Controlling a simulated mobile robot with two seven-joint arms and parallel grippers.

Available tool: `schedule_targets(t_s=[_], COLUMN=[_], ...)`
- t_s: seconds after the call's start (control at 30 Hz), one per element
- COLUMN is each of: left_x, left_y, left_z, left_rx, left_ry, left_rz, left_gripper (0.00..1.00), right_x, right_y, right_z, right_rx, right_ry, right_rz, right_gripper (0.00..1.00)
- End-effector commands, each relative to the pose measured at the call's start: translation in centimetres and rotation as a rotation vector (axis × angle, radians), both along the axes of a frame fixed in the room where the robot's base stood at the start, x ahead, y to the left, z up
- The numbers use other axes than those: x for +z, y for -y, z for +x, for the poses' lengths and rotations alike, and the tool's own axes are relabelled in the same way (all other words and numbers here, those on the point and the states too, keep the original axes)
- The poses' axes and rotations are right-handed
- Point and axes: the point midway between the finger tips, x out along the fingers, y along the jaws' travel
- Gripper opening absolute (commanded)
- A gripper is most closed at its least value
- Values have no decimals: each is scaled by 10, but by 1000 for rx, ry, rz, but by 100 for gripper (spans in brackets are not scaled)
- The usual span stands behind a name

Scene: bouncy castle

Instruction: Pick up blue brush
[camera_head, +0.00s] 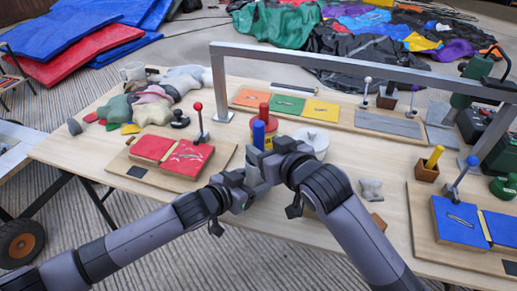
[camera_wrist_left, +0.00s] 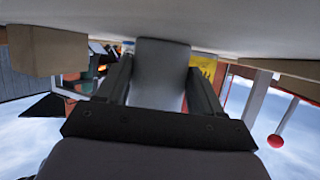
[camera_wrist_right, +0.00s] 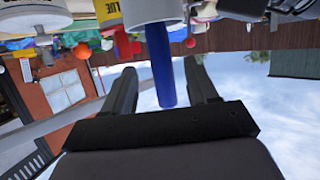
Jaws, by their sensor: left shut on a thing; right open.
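The blue brush (camera_head: 258,135) stands upright in the middle of the table in the head view; only its blue handle shows. In the right wrist view the blue handle (camera_wrist_right: 160,60) comes out of a white cup (camera_wrist_right: 150,12) and lies between my right fingers, with gaps at both sides. My right gripper (camera_head: 270,155) is open around or just in front of the handle. My left gripper (camera_head: 246,186) is shut on the pale grey cup, which fills the space between its fingers in the left wrist view (camera_wrist_left: 160,75). The brush's bristles are hidden.
A red-capped yellow glue bottle (camera_head: 264,110) stands right behind the brush. A white round tub (camera_head: 311,142) is close to my right gripper. A red-panel board with a red-knobbed lever (camera_head: 198,120) lies left. A metal frame (camera_head: 350,65) spans the table behind.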

Motion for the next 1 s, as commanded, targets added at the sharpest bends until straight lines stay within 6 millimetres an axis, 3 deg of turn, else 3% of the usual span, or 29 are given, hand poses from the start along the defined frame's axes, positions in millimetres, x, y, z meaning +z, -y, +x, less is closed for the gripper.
schedule_targets(t_s=[0.5, 0.9, 0.97, 1.0], left_x=[-1, -1, -1, -1], left_y=[0, 0, 0, 0], left_z=[0, 0, 0, 0], left_rx=[1, 1, 1, 1], left_ry=[-1, -1, -1, -1], left_rz=[2, 2, 2, 2], left_gripper=[31, 31, 31, 31], right_x=[-5, -7, -7, -7], right_y=[-23, -26, -26, -26], right_z=[41, 47, 47, 47], right_rx=[1, 1, 1, 1], right_ry=[-1, 1, 0, 0], right_rz=[1, 1, 0, 0], right_gripper=[58, 58, 42, 29])
